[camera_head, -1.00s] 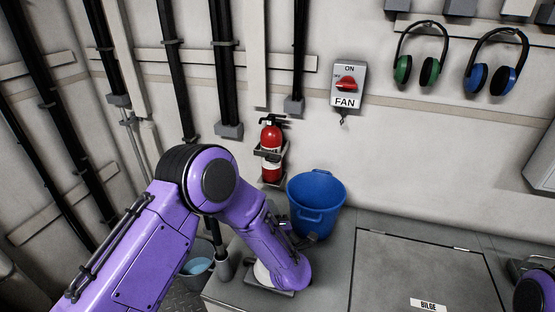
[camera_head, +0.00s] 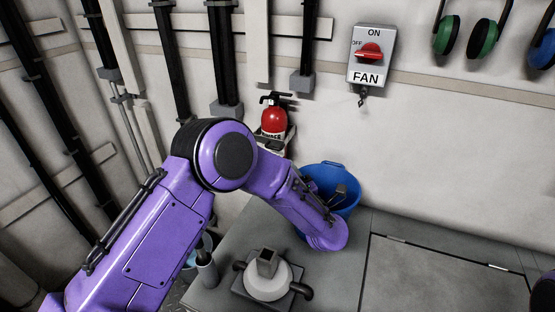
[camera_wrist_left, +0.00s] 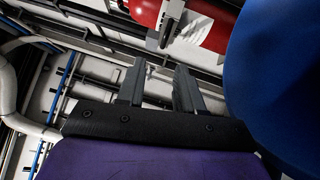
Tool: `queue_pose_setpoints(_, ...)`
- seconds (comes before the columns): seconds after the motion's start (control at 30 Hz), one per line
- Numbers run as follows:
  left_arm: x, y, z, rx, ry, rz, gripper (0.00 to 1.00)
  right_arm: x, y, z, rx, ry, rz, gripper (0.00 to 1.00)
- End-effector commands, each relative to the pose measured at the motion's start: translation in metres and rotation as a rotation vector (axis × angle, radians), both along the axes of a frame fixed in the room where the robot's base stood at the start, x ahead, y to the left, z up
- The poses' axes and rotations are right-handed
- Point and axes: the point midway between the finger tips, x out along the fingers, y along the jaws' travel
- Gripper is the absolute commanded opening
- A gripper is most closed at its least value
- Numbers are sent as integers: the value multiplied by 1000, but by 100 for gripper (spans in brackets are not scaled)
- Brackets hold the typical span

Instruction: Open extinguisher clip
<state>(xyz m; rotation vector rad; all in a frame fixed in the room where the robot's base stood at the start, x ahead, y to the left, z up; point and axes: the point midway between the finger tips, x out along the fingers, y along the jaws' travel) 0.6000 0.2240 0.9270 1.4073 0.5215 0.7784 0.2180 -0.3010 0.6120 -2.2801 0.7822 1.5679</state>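The red fire extinguisher (camera_head: 273,122) stands upright against the back wall in the head view. Its lower part and much of its holder are hidden behind my left arm. In the left wrist view the extinguisher (camera_wrist_left: 208,22) is at the top, with a grey clip part (camera_wrist_left: 171,20) across it. My left gripper (camera_wrist_left: 158,88) has its two fingers apart with nothing between them. The fingertips point toward the extinguisher and appear short of the clip. In the head view my left arm hides most of that hand. My right gripper is in neither view.
A blue bucket (camera_head: 345,180) stands right of the extinguisher, partly behind my left arm; it fills the right side of the wrist view (camera_wrist_left: 285,80). A fan switch box (camera_head: 371,55) is on the wall. A pale round fitting (camera_head: 267,280) sits on the grey bench.

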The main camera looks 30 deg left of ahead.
Motion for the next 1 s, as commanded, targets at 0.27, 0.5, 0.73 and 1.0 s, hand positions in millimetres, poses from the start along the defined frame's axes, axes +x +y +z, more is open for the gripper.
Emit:
queue_pose_setpoints(0.27, 16, 20, -1, -1, 0, 4, 36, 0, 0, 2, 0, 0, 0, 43)
queue_pose_setpoints(0.5, 51, 61, 5, -1, 0, 4, 36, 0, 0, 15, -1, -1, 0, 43)
queue_pose_setpoints(0.73, 67, 79, 7, 1, 1, 2, 36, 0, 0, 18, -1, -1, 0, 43)
queue_pose_setpoints(1.0, 69, 80, 6, 0, 1, 2, 29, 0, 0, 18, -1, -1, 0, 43)
